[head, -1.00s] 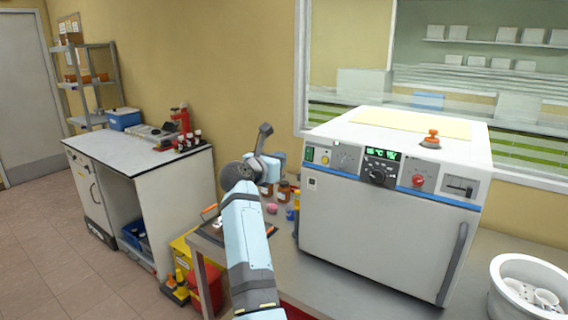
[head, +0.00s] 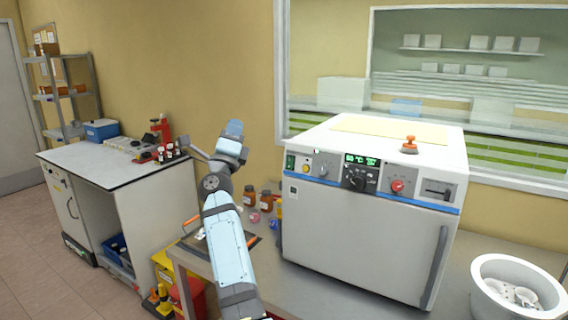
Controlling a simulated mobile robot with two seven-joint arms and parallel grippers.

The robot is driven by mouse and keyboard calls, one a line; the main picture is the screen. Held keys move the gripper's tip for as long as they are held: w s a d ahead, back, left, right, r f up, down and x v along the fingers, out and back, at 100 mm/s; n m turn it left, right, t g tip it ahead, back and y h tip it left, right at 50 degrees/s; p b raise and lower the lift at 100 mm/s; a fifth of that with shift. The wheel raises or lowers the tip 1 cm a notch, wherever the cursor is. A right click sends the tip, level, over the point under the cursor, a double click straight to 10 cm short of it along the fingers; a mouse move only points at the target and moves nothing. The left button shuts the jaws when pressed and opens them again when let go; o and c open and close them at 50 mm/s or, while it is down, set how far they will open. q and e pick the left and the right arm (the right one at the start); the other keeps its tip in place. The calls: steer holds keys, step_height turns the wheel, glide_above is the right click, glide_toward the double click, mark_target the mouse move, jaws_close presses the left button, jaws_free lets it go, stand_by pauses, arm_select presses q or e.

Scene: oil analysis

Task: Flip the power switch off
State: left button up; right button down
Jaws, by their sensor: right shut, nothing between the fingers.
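The white oven-like instrument (head: 365,235) stands on the grey bench. Its front panel has a small green switch (head: 290,162) at the far left, which may be the power switch; its position is too small to read. A round yellow button (head: 305,167) sits beside it. The green display (head: 361,160) is lit, above a black dial (head: 359,178); a red knob (head: 397,186) is further right. My right gripper (head: 190,150) is shut and empty, pointing left in the picture, left of the instrument and apart from it. My left gripper is not in view.
Brown bottles (head: 249,197) and small coloured items stand on the bench left of the instrument. A white round bowl (head: 482,302) is at the right. An orange-topped object (head: 409,146) sits on the instrument. A white cabinet (head: 158,215) with lab items stands at the left.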

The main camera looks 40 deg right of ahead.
mark_target(289, 159)
steer(key=w+a+n+t+y, duration=0.2)
steer(key=a+n+t+y, duration=0.15)
steer(key=n+y, duration=0.45)
steer(key=w+a+n+t+y, duration=0.25)
steer(key=n+t+y, duration=0.25)
steer(key=n, duration=0.7)
step_height(289, 159, down, 7)
steer(key=w+n+g+y, duration=0.3)
steer(key=n+g, duration=0.2)
steer(key=n, duration=0.9)
steer(key=s+d+f+n+g+h, duration=0.3)
steer(key=s+d+f+g+h, duration=0.2)
steer(key=s+d+g+h, duration=0.4)
steer(key=d+g+h, duration=0.2)
steer(key=g+h, duration=0.1)
steer(key=g, duration=0.1)
steer(key=shift+s+f+n+g, duration=0.2)
steer(key=shift+s+n+g, duration=0.1)
steer(key=shift+s+g, duration=0.1)
steer(key=shift+d, duration=0.1)
steer(key=p+x, duration=0.2)
steer(key=x, duration=1.2)
